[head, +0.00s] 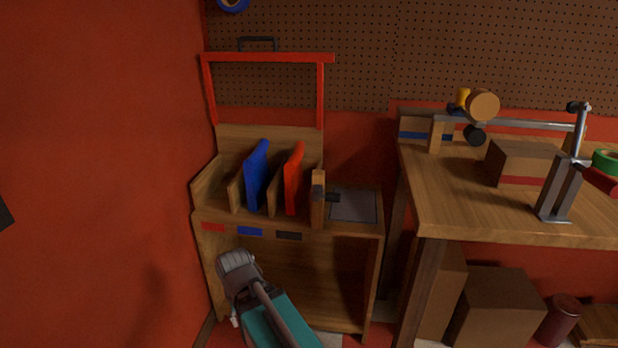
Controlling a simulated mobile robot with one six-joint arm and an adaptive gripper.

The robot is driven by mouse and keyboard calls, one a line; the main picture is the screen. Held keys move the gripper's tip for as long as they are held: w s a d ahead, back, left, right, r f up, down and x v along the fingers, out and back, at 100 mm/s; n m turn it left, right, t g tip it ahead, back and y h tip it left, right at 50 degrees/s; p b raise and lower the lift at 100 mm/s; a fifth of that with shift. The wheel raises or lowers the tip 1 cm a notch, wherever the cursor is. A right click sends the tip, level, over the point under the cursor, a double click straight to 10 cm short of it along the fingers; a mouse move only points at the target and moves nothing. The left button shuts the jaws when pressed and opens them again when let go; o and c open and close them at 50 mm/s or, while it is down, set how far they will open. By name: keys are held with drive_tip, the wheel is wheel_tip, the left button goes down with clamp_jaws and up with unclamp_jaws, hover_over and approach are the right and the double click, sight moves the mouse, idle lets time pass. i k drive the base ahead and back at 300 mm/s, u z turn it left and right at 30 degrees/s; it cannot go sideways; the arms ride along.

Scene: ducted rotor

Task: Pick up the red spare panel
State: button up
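The red spare panel (294,179) stands upright in a slot of the wooden rack (229,172), right of a blue panel (257,175). Its lower end is hidden by the slot. A wooden divider stands between the two panels, and a thicker wooden block (317,205) stands just right of the red one. The grey end of my arm (238,270) is in front of the cabinet, low and left of the red panel, clear of it. No fingertips can be made out, so I cannot see whether my gripper is open or shut.
The rack's front edge carries red (213,227), blue (250,231) and dark (289,236) labels. A red frame (268,58) rises over the rack. A grey plate (353,206) lies to its right. A workbench (450,217) with tools and a metal stand (558,190) fills the right side.

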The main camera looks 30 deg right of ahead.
sight(294, 180)
drive_tip(key=z, duration=0.55)
drive_tip(key=k, duration=1.4)
drive_tip(key=u, duration=0.4)
drive_tip(key=i, duration=1)
drive_tip(key=z, duration=0.1)
